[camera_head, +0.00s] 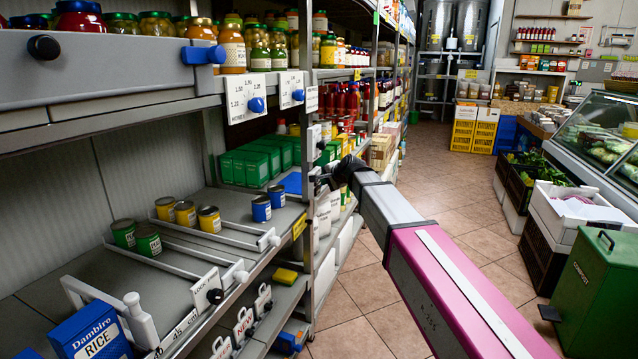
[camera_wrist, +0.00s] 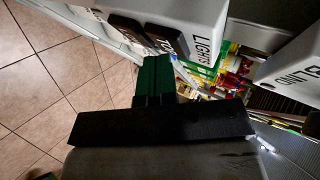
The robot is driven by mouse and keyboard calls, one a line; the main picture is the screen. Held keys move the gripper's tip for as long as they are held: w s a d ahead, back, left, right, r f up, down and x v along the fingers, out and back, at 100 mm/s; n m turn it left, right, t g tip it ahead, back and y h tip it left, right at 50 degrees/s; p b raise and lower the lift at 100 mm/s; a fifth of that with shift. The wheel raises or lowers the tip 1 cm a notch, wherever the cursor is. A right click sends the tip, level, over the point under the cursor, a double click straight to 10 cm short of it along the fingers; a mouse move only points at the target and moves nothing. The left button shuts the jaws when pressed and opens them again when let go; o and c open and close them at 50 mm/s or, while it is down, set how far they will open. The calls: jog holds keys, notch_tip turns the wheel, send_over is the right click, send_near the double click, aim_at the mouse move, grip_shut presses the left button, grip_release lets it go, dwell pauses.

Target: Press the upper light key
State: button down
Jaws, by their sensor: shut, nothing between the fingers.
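A white switch box marked LIGHTS (camera_wrist: 205,32) shows sideways at the top of the wrist view. It has two dark keys: the upper light key (camera_wrist: 166,40), nearer the lettering, and the lower key (camera_wrist: 125,28), on the floor side. My gripper (camera_wrist: 156,62) is shut and empty, its green fingers pointing toward the keys. Its tips are close to the upper key; I cannot tell whether they touch. In the head view, my gripper (camera_head: 320,180) is small and dark at the shelf post, and the keys cannot be made out there.
Another white lettered box (camera_wrist: 290,72) is at the right of the wrist view. A shelf unit with jars, bottles and cans (camera_head: 209,219) fills the left. The tiled aisle (camera_head: 445,150) is open. A green bin (camera_head: 597,290) and crates stand at right.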

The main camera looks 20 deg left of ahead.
jog(key=shift+d, duration=0.1)
dwell(0.3)
jog(key=shift+d, duration=0.35)
jog(key=d, duration=0.6)
jog(key=shift+s, duration=0.3)
